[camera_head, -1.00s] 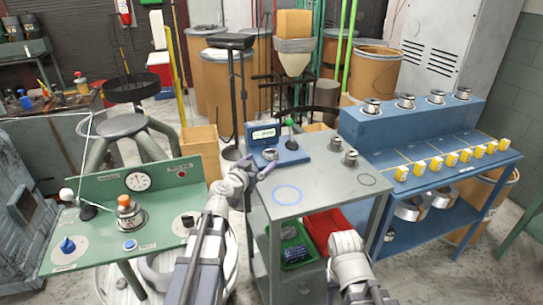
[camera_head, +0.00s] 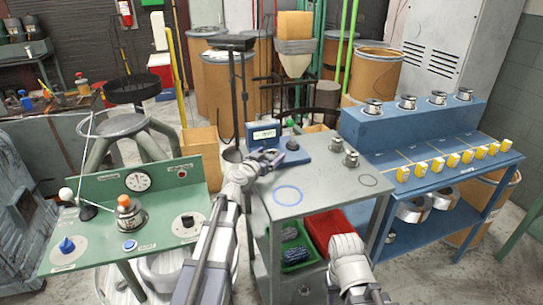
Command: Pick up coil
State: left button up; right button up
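The blue scale (camera_head: 288,155) with a small display stands at the back left of the grey bench (camera_head: 305,200). My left gripper (camera_head: 273,158) reaches over the scale's plate. The small silver coil seen on the scale earlier is now hidden behind the gripper. The fingers are small and overlap, so I cannot tell whether they are open or shut, or touching the coil.
The blue rack at right has several silver pieces on its upper step (camera_head: 373,107) and a row of yellow tags (camera_head: 437,164). A green control panel (camera_head: 165,215) stands left. A blue ring (camera_head: 288,195) marks clear bench top. Red (camera_head: 328,232) and green bins sit below.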

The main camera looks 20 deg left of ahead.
aim_at(270, 154)
pick_arm(q)
grip_shut()
dwell(0.6)
jog(key=shift+r, duration=0.1)
notch_tip(270, 154, up, 10)
jog(key=p, duration=1)
